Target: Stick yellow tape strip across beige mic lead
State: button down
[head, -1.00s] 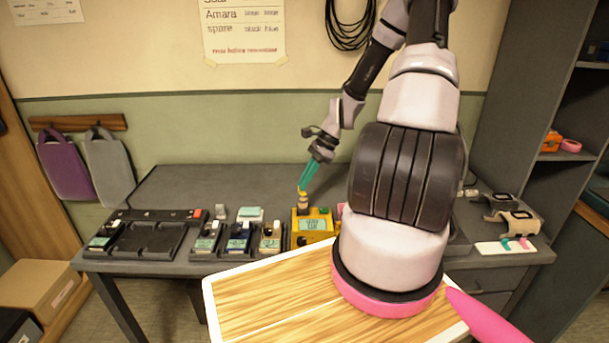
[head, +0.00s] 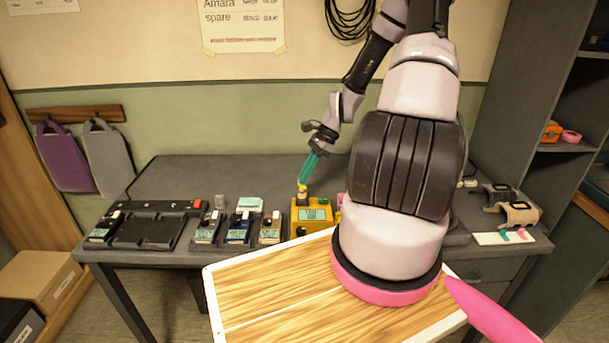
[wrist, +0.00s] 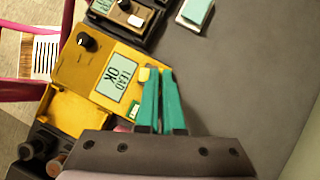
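My gripper (head: 303,181) has teal fingers and reaches down at the back of a yellow tester box (head: 325,226). In the wrist view its fingertips (wrist: 159,72) are close together with a narrow gap. A small pale yellow piece (wrist: 144,74) lies beside the left fingertip, not clearly between the fingers; I cannot tell whether it is tape. The tester (wrist: 72,70) has a black knob and a screen reading "LEAD OK". A beige pack (head: 518,213) sits at the table's right end. A white card (head: 490,239) in front of it carries pink and teal strips. No lead is clearly visible.
A dark charging tray (head: 145,232) and several packs with screens stand left of the tester on the grey table (head: 250,176). A grey pack (head: 497,192) is behind the beige one. A wooden-topped board (head: 265,295) is in front. The table behind the packs is clear.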

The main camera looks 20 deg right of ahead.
jog(key=shift+f, duration=0.65)
dwell(1.3)
jog(key=c, duration=1)
grip_release()
jog(key=v, duration=1.1)
